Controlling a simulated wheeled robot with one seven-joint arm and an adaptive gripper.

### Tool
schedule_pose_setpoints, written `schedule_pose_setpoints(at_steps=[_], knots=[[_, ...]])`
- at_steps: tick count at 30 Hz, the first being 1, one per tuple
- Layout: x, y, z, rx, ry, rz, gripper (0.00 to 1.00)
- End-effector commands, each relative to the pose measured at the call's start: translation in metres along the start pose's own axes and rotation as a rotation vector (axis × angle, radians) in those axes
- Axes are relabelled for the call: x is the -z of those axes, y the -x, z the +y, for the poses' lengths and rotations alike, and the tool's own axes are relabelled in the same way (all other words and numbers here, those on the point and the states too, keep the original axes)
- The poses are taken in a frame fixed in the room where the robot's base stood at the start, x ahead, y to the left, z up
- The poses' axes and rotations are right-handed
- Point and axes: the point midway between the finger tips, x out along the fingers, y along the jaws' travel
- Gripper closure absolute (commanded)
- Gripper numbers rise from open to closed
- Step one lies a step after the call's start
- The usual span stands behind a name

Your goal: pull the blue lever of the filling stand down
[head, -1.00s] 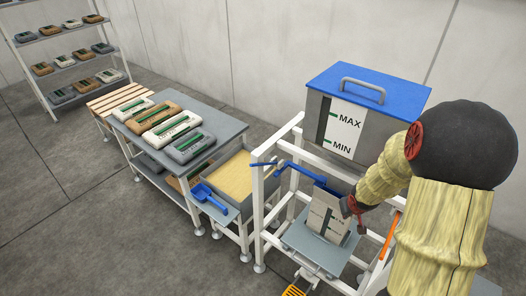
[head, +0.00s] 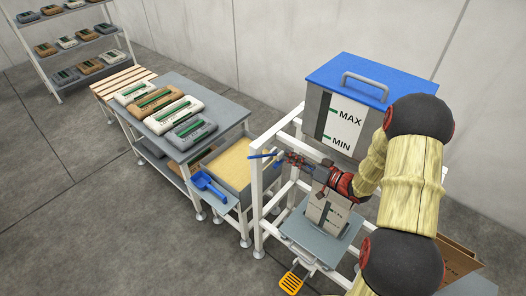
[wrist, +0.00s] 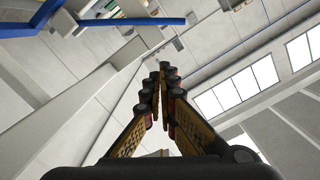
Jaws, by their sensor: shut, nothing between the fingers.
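The filling stand has a white frame (head: 258,205) and a grey hopper with a blue lid (head: 370,76) and a MAX/MIN gauge. The blue lever (head: 262,156) sticks out to the left below the hopper; its left end shows, and my gripper covers part of the rest. The wrist view shows blue bars at the upper left, apparently the lever (wrist: 130,22). My gripper (head: 281,157) is shut and empty, beside or in front of the lever; I cannot tell whether they touch.
An open bag (head: 328,212) stands on the stand's grey plate under the hopper. An orange slotted piece (head: 291,284) sits low in front. To the left are a bin of tan material (head: 250,168), a blue scoop (head: 208,186) and a table (head: 226,112) with several packed bags.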

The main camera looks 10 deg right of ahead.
Motion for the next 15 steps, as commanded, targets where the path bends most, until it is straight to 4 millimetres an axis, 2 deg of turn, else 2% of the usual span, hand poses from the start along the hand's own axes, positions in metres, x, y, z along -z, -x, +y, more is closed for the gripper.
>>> schedule_pose_setpoints(at_steps=[3,15], knots=[[0.0073,0.0002,-0.0073,0.027,-0.033,0.026,1.00],[0.0068,-0.0013,-0.0065,0.024,-0.044,0.024,1.00]])
